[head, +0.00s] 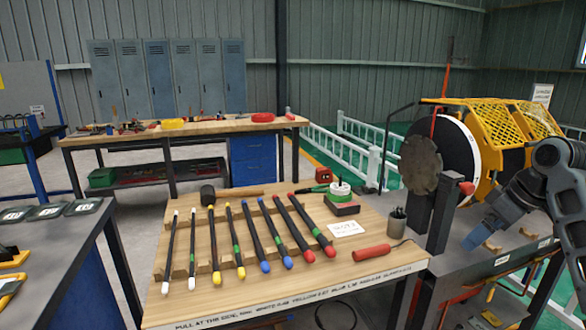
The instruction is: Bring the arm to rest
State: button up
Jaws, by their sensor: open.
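My arm comes in at the right edge of the head view and bends down over the dark bench on the right. My gripper (507,238) points down there, with its fingers apart and nothing seen between them. It is right of the wooden table and below the yellow mesh guard. Whether its tips touch the bench cannot be told.
A grinding disc (421,164) and yellow mesh guard (490,122) stand close to my arm.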

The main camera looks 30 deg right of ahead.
jog(key=w+a+f+m+t, duration=0.1)
jog(key=w+a+f+t, duration=0.2)
jog(key=a, duration=0.5)
jog(key=w+a+f, duration=0.3)
jog(key=a+f, duration=0.3)
jog(key=a, duration=0.2)
jog(key=w+a+f+m+t, duration=0.1)
jog(key=w+a+f+t, duration=0.2)
jog(key=a, duration=0.4)
jog(key=s+a+f+m, duration=0.25)
jog(key=a+f, duration=0.25)
jog(key=a, duration=0.4)
jog(key=s+a+t+h, duration=0.1)
jog(key=s+a, duration=0.4)
jog(key=s, duration=0.3)
jog(key=s+a+t+h, duration=0.1)
jog(key=s+a, duration=0.4)
jog(key=s, duration=0.4)
jog(key=s+r+n+t+y, duration=0.1)
jog(key=s+r+n, duration=0.1)
jog(key=s+r, duration=0.3)
jog(key=s+r+n+t, duration=0.1)
jog(key=s+r, duration=0.4)
jog(key=s, duration=0.5)
jog(key=shift+a+r+n+y, duration=0.2)
jog(key=shift+n+y, duration=0.2)
jog(key=shift+n, duration=0.25)
jog(key=shift+f, duration=0.1)
